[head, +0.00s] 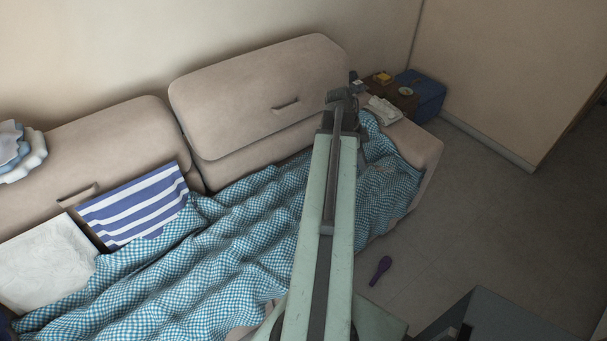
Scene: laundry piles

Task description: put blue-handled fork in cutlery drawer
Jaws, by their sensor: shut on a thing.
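My gripper (345,97) is at the far end of my raised arm, in front of the right end of the sofa back. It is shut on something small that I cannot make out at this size. I cannot pick out a blue-handled fork or a cutlery drawer in this view. My arm hides part of the sofa and the blanket behind it.
A beige sofa (250,90) bears a blue checked blanket (240,240), a striped cushion (135,208) and white cloths (45,262). A small side table (398,98) and a blue box (428,92) stand behind its right end.

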